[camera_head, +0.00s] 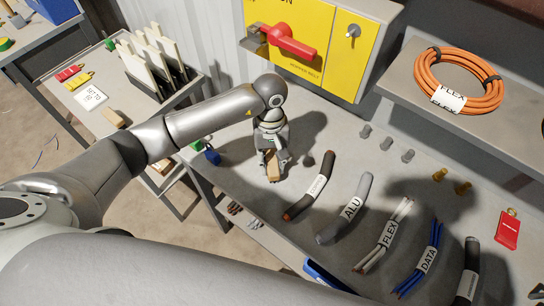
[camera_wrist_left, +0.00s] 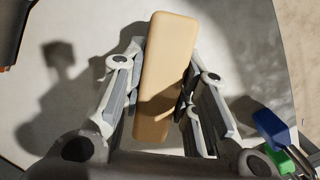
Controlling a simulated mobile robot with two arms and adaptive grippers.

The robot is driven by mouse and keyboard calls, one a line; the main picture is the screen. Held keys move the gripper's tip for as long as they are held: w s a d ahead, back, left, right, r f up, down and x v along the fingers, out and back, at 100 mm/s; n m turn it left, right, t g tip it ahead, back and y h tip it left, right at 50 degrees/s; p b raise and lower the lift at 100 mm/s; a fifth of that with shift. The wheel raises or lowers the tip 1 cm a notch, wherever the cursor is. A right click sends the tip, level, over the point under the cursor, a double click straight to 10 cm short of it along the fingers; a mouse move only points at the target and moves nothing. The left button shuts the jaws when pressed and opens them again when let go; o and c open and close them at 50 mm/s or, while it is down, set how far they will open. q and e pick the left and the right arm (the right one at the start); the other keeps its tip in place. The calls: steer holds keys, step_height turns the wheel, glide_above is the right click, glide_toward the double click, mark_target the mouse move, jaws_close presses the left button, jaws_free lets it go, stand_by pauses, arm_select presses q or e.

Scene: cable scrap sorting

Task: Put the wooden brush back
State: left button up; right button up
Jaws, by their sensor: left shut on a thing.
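The wooden brush, a tan rounded block, is between the fingers of my left gripper (camera_head: 273,158) in the head view, low over the grey bench top. In the left wrist view the wooden brush (camera_wrist_left: 165,75) stands lengthwise between the two fingers of my left gripper (camera_wrist_left: 160,105), which is shut on it. Its bristles do not show. I cannot tell whether it touches the bench. My right gripper is not in view.
Labelled cable pieces, including ALU (camera_head: 345,208) and FLEX (camera_head: 385,235), lie right of the gripper. Blue (camera_head: 212,157) and green (camera_head: 197,145) items are at the bench's left edge. A yellow panel with a red handle (camera_head: 292,42) stands behind. Another tan block (camera_head: 114,118) lies on the left table.

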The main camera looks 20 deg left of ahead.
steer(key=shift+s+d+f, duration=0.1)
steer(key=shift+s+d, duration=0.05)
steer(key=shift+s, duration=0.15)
arm_select(q)
steer(key=shift+f+b, duration=0.2)
steer(key=shift+b, duration=0.1)
steer(key=o, duration=0.9)
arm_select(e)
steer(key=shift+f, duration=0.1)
